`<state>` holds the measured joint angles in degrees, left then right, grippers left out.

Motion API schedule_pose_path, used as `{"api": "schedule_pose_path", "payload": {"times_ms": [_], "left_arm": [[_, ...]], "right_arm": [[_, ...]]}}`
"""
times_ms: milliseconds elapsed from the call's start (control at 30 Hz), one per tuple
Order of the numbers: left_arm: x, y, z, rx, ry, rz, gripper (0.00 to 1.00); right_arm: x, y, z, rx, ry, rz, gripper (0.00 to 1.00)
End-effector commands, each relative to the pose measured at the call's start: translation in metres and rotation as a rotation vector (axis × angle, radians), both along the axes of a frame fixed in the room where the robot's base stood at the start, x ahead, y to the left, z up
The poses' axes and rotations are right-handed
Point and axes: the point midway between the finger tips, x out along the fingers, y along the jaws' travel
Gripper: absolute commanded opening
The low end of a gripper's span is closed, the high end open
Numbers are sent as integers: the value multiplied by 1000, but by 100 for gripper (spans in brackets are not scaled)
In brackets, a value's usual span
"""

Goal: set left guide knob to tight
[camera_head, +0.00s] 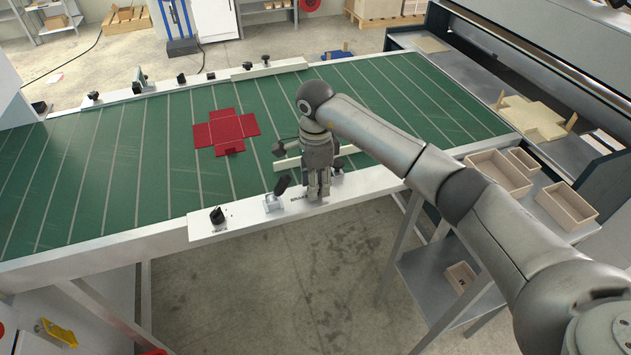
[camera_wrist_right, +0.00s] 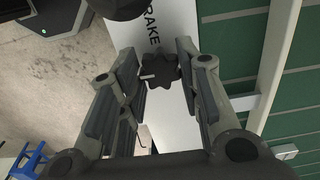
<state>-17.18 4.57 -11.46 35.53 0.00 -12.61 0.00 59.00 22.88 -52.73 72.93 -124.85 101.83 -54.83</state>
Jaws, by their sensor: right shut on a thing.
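My right gripper (camera_head: 318,196) points down at the front rail (camera_head: 250,213) of the green conveyor table. In the right wrist view, its fingers are shut on a black star-shaped knob (camera_wrist_right: 160,70) with a short white mark pointing left in the picture. Black lettering, partly visible as "RAKE", is printed beside this knob on the white rail. In the head view the gripper hides the knob. Another black knob (camera_head: 217,215) sits farther left on the rail, with a small label by it. My left gripper is not in view.
A black-handled lever (camera_head: 281,186) stands on the rail just left of my right gripper. A red flat box blank (camera_head: 227,131) lies on the green table (camera_head: 100,190). Light wooden trays (camera_head: 497,172) stand at the right. A far rail (camera_head: 215,77) carries several black knobs.

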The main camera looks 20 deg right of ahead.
Motion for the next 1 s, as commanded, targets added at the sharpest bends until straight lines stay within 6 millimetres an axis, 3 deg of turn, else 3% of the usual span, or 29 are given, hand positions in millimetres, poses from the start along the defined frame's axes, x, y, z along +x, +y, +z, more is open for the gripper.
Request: {"api": "schedule_pose_path", "payload": {"times_ms": [367,1000], "left_arm": [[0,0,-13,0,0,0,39],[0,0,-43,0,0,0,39]], "right_arm": [[1,-1,-1,-2,-2,-163,8],[1,-1,-1,0,-3,-758,8]]}}
